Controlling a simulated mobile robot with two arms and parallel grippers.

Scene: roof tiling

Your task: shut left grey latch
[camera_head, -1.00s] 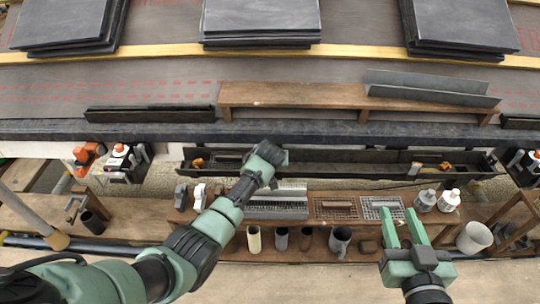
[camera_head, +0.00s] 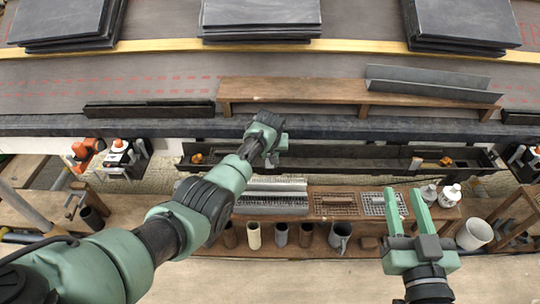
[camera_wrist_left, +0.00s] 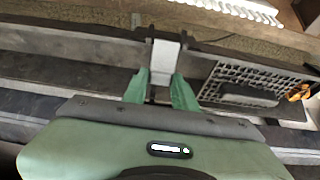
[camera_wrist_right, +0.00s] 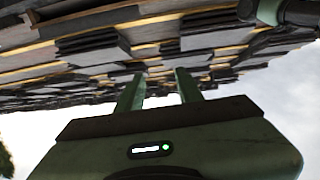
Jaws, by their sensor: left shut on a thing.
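A long dark gutter (camera_head: 345,168) runs across the middle of the head view. My left gripper (camera_head: 274,155) is over its left half, near the back wall. In the left wrist view, a light grey latch (camera_wrist_left: 163,58) stands between dark brackets on the gutter's edge. The fingertips of my left gripper (camera_wrist_left: 168,82) are close on either side of the latch and shut on it. In the head view, my own wrist hides the latch. My right gripper (camera_head: 408,203) is open and empty near the bench's front right; its fingers are apart in the right wrist view (camera_wrist_right: 159,80).
A wooden bench (camera_head: 375,228) below holds cups, grey and brown grates (camera_head: 335,204) and white bottles (camera_head: 449,196). A wooden shelf (camera_head: 300,92) stands behind the gutter. An orange-handled tool (camera_head: 432,162) lies in its right part. Slate stacks (camera_head: 262,18) lie at the back.

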